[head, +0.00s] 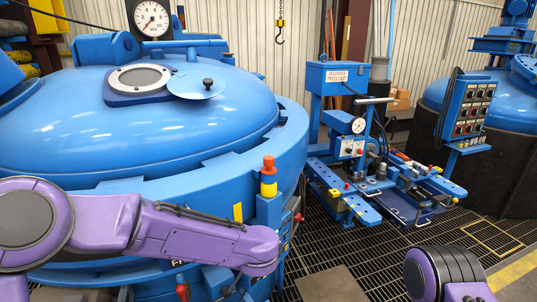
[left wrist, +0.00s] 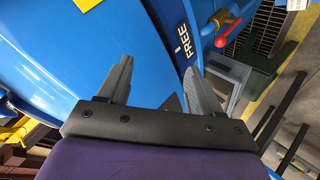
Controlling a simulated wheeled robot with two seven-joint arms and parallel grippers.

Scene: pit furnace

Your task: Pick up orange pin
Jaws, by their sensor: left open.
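No part is clearly identifiable as the orange pin. An orange-red-topped piece with a yellow collar (head: 268,176) stands upright on the rim of the blue furnace (head: 200,120) in the head view; I cannot tell if it is the pin. My left gripper (left wrist: 158,66) is open and empty in the left wrist view, its two fingers spread against a blue curved wall marked "FREE" (left wrist: 183,40). In the head view my left arm crosses low in front of the furnace and its gripper is hidden. My right gripper is out of view; only part of that arm shows at the lower right.
A blue press cart (head: 385,185) with a gauge stands on the dark grating right of the furnace. A control panel (head: 468,108) stands farther right. A red-handled valve (left wrist: 228,30) is right of the fingers in the left wrist view. Grating between furnace and cart is open.

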